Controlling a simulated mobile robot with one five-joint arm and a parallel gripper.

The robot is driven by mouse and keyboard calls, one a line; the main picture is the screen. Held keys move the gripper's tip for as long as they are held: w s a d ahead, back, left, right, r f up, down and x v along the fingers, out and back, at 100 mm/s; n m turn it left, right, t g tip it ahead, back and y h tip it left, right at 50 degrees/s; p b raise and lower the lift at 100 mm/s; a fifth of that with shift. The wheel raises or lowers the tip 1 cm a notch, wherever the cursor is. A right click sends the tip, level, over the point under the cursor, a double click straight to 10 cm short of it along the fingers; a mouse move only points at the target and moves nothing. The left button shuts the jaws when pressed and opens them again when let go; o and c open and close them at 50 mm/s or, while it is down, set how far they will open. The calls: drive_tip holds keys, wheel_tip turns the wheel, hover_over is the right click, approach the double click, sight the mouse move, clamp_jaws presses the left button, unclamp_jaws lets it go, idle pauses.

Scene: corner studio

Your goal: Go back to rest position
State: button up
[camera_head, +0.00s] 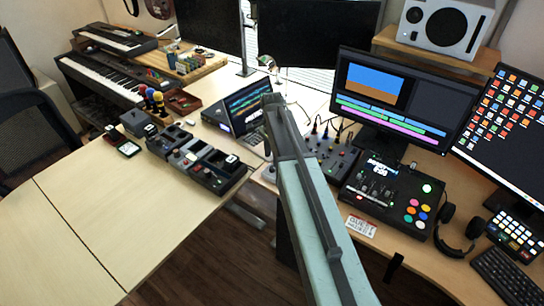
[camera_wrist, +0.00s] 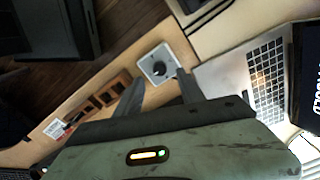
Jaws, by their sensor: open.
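My gripper (camera_wrist: 160,77) is open in the wrist view, its two fingers apart with nothing held between them. Just beyond the fingertips a small whitish square box with a dark round knob (camera_wrist: 159,63) sits on the wooden desk. In the head view my arm rises from the lower edge over the desk corner. The gripper's fingers cannot be made out there.
The laptop (camera_head: 248,105) stands left of my arm and shows at right in the wrist view (camera_wrist: 262,80). A mixer (camera_head: 331,150) and a console with coloured buttons (camera_head: 392,193) lie to the right. Pedals (camera_head: 205,165) line the left table; its front (camera_head: 95,210) is clear.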

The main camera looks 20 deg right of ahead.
wheel_tip(320, 180, up, 3)
drive_tip(key=shift+f+p, duration=0.1)
drive_tip(key=shift+p, duration=0.65)
drive_tip(key=shift+f, duration=0.1)
drive_tip(key=shift+a, duration=0.2)
drive_tip(key=s+a+n, duration=0.5)
drive_tip(key=s+n, duration=0.2)
drive_tip(key=s, duration=0.1)
drive_tip(key=s+a+n, duration=0.4)
drive_tip(key=s+n, duration=0.4)
drive_tip(key=shift+s+a, duration=0.3)
drive_tip(key=shift+a, duration=0.1)
